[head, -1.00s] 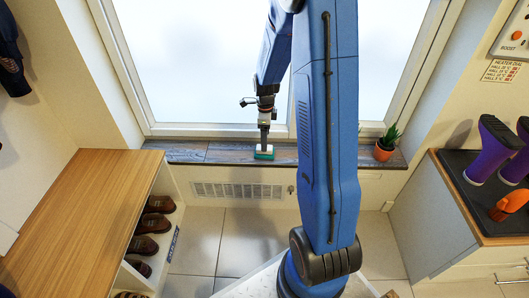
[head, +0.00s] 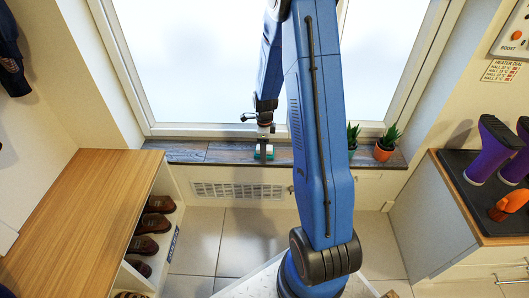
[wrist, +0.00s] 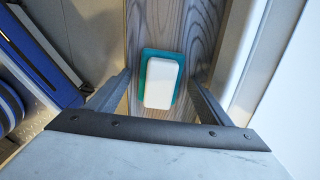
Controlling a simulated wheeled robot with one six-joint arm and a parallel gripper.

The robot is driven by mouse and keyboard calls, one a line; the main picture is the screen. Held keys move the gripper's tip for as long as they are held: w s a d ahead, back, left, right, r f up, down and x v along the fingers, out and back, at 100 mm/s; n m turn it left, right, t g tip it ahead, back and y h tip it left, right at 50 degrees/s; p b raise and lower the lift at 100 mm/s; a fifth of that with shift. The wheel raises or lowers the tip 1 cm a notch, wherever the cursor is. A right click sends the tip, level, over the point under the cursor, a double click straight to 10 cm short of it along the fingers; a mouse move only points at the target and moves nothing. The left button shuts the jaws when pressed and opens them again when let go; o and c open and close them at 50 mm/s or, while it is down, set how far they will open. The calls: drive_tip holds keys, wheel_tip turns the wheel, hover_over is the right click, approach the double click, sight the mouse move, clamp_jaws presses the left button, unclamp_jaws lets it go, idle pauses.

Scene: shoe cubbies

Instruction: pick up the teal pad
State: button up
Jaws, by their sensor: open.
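The teal pad (wrist: 160,53) lies on the dark wooden sill, with a white block-shaped top (wrist: 161,83) covering most of it. Teal shows around the white part's edges. In the head view the teal pad (head: 270,157) sits near the sill's front edge, partly hidden by my gripper (head: 264,150). My gripper (wrist: 160,80) is open in the wrist view, with one finger on each side of the pad and visible gaps between. The fingers are around or just above it; I cannot tell the exact height.
The sill (head: 222,152) runs under the window. Two small potted plants (head: 384,150) stand to the right, one partly behind my arm. A wooden-topped shoe cubby (head: 85,215) is at left. Purple boots (head: 493,150) stand on a dark tray at right. A vent (head: 237,190) is below the sill.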

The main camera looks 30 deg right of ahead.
drive_tip(key=c, duration=1.1)
wheel_tip(320, 180, up, 10)
drive_tip(key=shift+r, duration=0.1)
drive_tip(key=shift+o, duration=0.8)
drive_tip(key=shift+c, duration=0.4)
